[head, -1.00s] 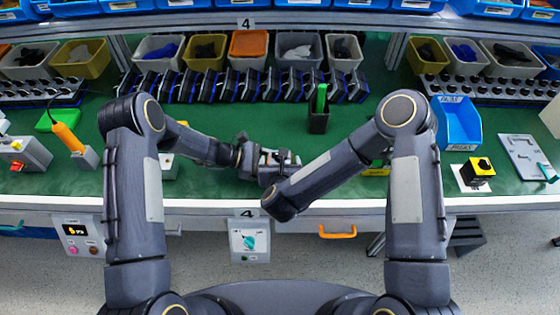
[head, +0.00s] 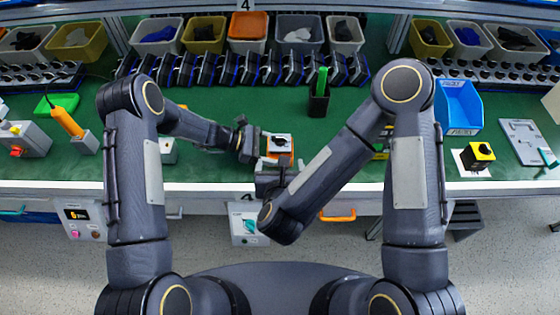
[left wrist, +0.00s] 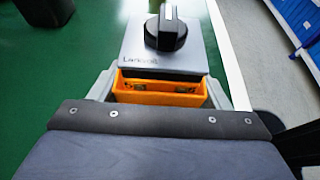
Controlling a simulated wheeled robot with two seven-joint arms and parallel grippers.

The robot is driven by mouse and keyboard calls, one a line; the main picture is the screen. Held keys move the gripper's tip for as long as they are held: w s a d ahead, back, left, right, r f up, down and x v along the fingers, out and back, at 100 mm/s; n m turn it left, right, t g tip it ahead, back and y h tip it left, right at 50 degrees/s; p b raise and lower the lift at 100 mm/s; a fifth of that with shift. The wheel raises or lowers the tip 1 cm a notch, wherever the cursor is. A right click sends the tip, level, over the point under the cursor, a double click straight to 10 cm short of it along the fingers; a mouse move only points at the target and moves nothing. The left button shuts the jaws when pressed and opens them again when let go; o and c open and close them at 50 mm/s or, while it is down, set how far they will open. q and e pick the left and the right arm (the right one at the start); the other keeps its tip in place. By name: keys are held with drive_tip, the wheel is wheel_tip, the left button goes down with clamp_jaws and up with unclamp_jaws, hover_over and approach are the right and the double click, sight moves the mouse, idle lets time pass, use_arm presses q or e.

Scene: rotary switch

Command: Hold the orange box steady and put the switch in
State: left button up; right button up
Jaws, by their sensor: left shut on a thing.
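The orange box (left wrist: 160,86) is between the fingers of my left gripper (left wrist: 158,90), which is shut on it. In the head view my left gripper (head: 256,147) reaches the box (head: 291,158) from the left, above the bench's front part. The switch (left wrist: 165,48), a light grey plate with a black rotary knob, lies over the far part of the box in the wrist view. The box's near part shows open. The switch (head: 279,143) also shows in the head view. I cannot tell if it is fully seated. My right gripper (head: 271,178) is just in front of the box, its fingers unclear.
A dark holder (head: 319,100) with a green item stands behind. A blue bin (head: 458,105) and a yellow-and-black switch (head: 478,155) are at right. Grey boxes and an orange-handled tool (head: 66,122) are at left.

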use_arm(q)
drive_tip(key=o, duration=1.1)
drive_tip(key=v, duration=1.2)
